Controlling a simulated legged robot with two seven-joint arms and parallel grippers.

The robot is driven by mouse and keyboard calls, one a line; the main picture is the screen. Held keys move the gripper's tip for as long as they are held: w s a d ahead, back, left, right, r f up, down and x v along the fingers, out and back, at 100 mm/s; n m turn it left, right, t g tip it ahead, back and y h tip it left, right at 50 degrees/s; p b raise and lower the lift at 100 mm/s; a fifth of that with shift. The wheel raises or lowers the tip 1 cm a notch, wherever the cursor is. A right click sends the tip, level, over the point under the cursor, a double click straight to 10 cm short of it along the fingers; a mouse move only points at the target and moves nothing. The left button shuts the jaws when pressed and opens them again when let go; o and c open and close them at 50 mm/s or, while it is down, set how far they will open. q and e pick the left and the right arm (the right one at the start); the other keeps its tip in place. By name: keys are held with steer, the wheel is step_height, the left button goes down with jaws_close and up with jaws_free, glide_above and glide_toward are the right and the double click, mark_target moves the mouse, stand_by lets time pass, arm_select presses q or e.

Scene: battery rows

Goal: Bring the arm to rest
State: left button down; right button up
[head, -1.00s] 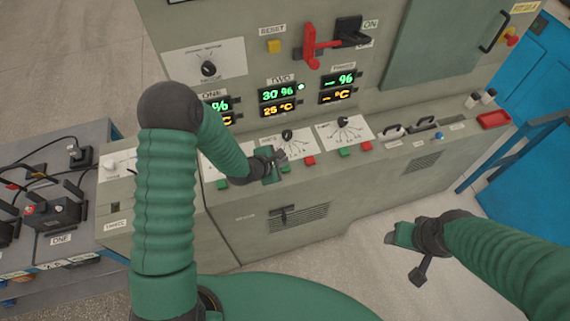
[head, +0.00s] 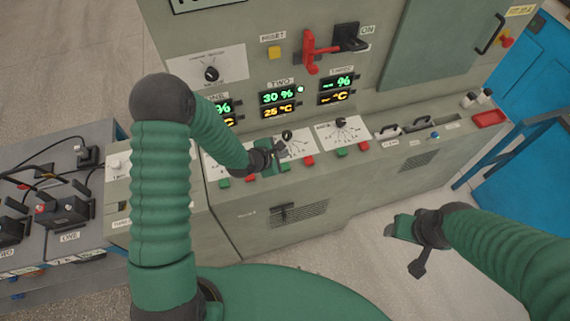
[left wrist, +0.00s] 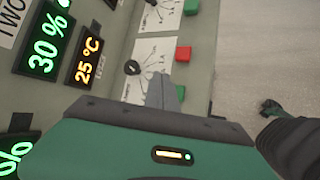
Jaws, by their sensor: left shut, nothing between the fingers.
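My left arm comes in from the left in the head view, and its gripper (head: 277,153) is over the console's sloped ledge, close to a dial (head: 287,135) on a white plate. It is shut and empty. In the left wrist view its fingers (left wrist: 162,92) point at the panel near the dial (left wrist: 132,68); I cannot tell whether they touch anything. My right gripper (head: 402,246) hangs over bare floor at the lower right of the head view, and its finger state is unclear.
The grey console (head: 350,190) carries displays reading 30 % and 25 °C (head: 279,104), a red lever (head: 311,50) and several red and green buttons. A bench with black battery units (head: 62,213) stands at left. A blue frame (head: 520,130) stands at right.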

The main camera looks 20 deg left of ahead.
stand_by(0.5)
arm_select(q)
steer(key=shift+s+a+r+m, duration=0.15)
steer(key=shift+s+a+m, duration=0.1)
steer(key=shift+m, duration=0.35)
steer(key=s+a+r+m+g+y+b, duration=0.1)
steer(key=s+r+m+g+b, duration=0.1)
steer(key=s+m, duration=0.8)
steer(key=s+a+r+m+g+y+b, duration=0.1)
steer(key=s+r+m+g+y+b, duration=0.1)
steer(key=s+m, duration=0.9)
step_height(320, 180, up, 3)
steer(key=shift+a+r+m+g+b, duration=0.2)
steer(key=shift+m+g+b, duration=0.2)
steer(key=shift+g+b, duration=0.5)
steer(key=shift+w+f, duration=0.1)
